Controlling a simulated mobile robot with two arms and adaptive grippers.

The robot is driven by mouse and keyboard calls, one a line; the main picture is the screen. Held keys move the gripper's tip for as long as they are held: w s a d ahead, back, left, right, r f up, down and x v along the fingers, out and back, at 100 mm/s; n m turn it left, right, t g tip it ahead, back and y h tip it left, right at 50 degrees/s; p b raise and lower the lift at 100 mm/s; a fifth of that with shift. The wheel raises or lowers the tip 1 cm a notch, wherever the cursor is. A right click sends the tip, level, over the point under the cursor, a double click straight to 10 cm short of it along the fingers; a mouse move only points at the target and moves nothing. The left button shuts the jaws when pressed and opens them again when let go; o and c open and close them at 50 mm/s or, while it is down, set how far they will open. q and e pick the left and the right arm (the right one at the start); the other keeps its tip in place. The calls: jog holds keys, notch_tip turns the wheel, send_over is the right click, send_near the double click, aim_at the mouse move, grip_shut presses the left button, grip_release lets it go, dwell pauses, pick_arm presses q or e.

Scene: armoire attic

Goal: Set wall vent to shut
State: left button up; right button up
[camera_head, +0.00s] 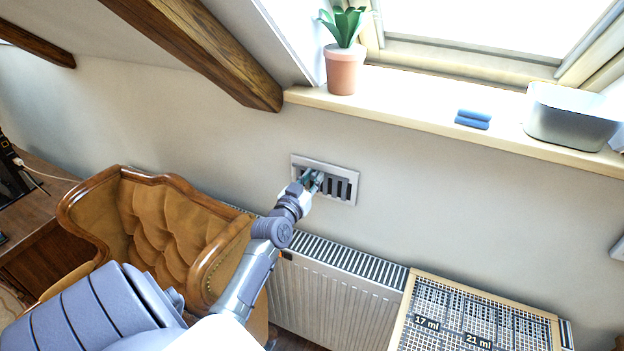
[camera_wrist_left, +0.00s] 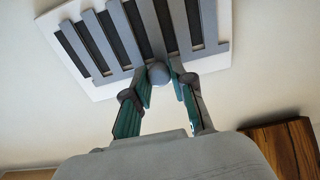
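The wall vent (camera_head: 345,188) is a pale rectangular grille on the wall below the window sill. Dark gaps show between its slats. The left wrist view shows the vent (camera_wrist_left: 97,42) close up, with a small round grey knob (camera_wrist_left: 158,74) at its edge nearest me. My left gripper (camera_head: 317,181) is at the vent and hides part of its left half. My right gripper is not in view.
A white radiator (camera_head: 325,295) stands below the vent, with a grid-topped box (camera_head: 470,310) at right. A brown tufted armchair (camera_head: 165,225) is at left. The sill (camera_head: 420,112) holds a potted plant (camera_head: 344,70), blue cloths (camera_head: 473,119) and a metal basin (camera_head: 568,118).

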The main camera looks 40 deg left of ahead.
pick_arm(q)
grip_shut()
jog(key=shift+w+d+p, duration=0.3)
jog(key=shift+d+p, duration=0.2)
jog(key=shift+d, duration=0.3)
jog(key=o, duration=0.7)
grip_release()
jog(key=shift+d, duration=0.15)
